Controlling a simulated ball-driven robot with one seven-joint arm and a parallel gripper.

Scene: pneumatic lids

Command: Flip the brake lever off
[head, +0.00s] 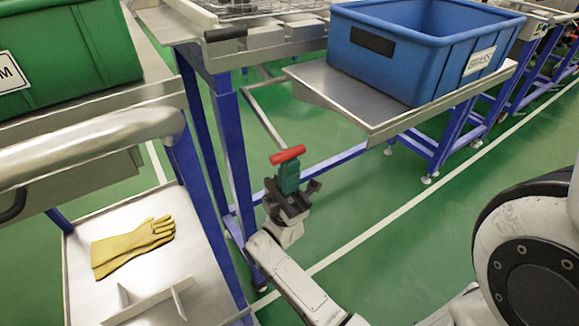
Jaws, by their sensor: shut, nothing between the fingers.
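A red bar-shaped handle (287,154) on a dark green body (289,177) shows near the middle, and may be the brake lever. I cannot tell which way the lever is set. My gripper (289,197) is shut and overlaps the lower end of the green body in the picture. Its fingertips are hard to make out, and I cannot tell whether they touch the green part or only line up with it.
A blue crate (410,52) stands on a metal shelf (325,84) at the upper right. A green crate (65,45) is at the upper left. Yellow gloves (133,245) lie on a low tray (200,262). Blue table legs (234,150) stand left of my gripper.

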